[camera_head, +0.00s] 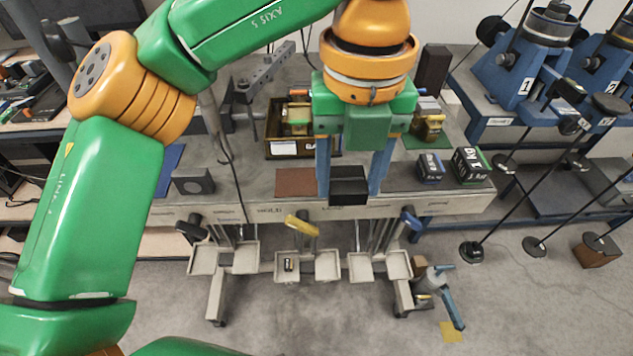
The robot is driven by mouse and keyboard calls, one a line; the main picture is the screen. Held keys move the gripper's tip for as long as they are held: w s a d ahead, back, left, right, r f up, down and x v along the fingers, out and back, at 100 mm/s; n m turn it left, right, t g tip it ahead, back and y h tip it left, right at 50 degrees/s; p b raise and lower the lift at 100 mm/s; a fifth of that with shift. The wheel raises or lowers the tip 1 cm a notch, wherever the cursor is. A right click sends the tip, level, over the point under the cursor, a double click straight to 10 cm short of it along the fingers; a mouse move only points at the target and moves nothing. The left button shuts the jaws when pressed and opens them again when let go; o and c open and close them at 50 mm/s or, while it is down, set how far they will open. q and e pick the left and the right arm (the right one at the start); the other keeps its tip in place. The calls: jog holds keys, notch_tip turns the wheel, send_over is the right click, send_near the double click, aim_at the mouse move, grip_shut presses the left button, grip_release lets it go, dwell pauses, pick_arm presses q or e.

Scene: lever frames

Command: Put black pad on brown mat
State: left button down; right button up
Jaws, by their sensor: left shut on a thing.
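My left gripper (352,187) points down over the front part of the bench, with a blue finger on each side of the black pad (348,186). It is shut on the pad, a dark block near the bench's front edge. The brown mat (294,182) lies flat on the bench just left of the pad, and the left finger covers part of its right end. I cannot tell how high the pad is above the bench. My right gripper is not in view.
Two dark weight blocks (430,167) (470,164) stand to the right. A grey block (193,181) stands to the left. A labelled tray (291,149) is behind the mat. Levers, including a yellow-handled one (301,225), and small pans (327,267) are below the front edge.

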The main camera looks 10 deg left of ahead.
pick_arm(q)
jog(key=w+a+f+p, duration=0.3)
jog(key=w+a, duration=0.3)
jog(key=w, duration=0.2)
jog(key=p, duration=0.2)
send_over(301, 185)
jog(key=f, duration=0.5)
jog(key=shift+s+d+f, duration=0.25)
jog(key=shift+s, duration=0.1)
jog(key=f, duration=0.1)
jog(key=f+p, duration=0.1)
jog(key=f, duration=0.1)
jog(key=w+f+p, duration=0.1)
jog(key=shift+a+f, duration=0.3)
jog(key=shift+s+f, duration=0.1)
jog(key=shift+f, duration=0.05)
jog(key=shift+c, duration=1)
grip_release()
jog(key=shift+b, duration=0.3)
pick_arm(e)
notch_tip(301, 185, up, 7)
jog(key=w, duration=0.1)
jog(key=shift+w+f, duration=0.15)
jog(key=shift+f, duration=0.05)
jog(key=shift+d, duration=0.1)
